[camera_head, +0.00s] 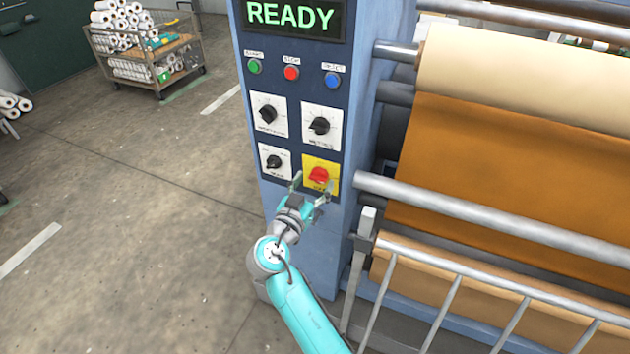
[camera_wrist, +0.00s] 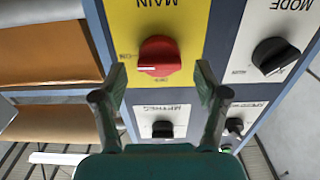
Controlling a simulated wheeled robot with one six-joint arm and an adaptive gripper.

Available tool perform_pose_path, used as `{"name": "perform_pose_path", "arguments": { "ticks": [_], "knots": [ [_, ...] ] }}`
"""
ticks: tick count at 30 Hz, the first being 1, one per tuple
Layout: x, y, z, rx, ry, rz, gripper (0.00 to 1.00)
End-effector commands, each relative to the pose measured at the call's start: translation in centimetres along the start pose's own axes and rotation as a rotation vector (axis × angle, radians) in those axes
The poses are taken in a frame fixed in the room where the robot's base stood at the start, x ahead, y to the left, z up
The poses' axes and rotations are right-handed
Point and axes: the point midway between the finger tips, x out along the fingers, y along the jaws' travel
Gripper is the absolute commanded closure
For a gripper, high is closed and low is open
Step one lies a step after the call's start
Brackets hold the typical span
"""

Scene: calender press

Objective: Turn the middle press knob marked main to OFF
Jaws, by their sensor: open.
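The main knob (camera_head: 319,175) is red on a yellow plate (camera_head: 332,166), at the lower right of the knob group on the blue press column. The wrist view shows the knob (camera_wrist: 159,55) upside down, with MAIN on its plate. Its white mark lies roughly level and reaches left, on the side of a small label that seems to read ON. An OFF label sits just below the knob in that view. My gripper (camera_head: 311,184) is open in front of the plate. In the wrist view its fingertips (camera_wrist: 160,76) are either side of the knob, apart from it.
Black knobs sit close by: mode (camera_wrist: 275,55), another (camera_head: 320,126) and one more (camera_head: 268,115). Push buttons (camera_head: 291,73) and a READY display (camera_head: 294,16) are above. Rollers (camera_head: 480,210) and a railing (camera_head: 470,275) stand right.

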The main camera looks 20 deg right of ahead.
Motion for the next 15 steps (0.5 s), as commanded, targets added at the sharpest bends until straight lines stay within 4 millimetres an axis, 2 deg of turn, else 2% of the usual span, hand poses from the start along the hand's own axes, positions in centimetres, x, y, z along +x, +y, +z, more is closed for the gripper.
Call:
{"name": "perform_pose_path", "arguments": {
  "ticks": [4,13,14,15],
  "knots": [
    [0.94,0.01,0.01,-0.001,0.000,0.001,0.27],
    [1.12,0.00,0.00,-0.001,0.000,0.000,0.27],
    [1.11,0.00,0.00,-0.001,0.000,0.000,0.32],
    [1.11,0.00,0.00,-0.001,0.000,0.000,0.42]
  ]
}}
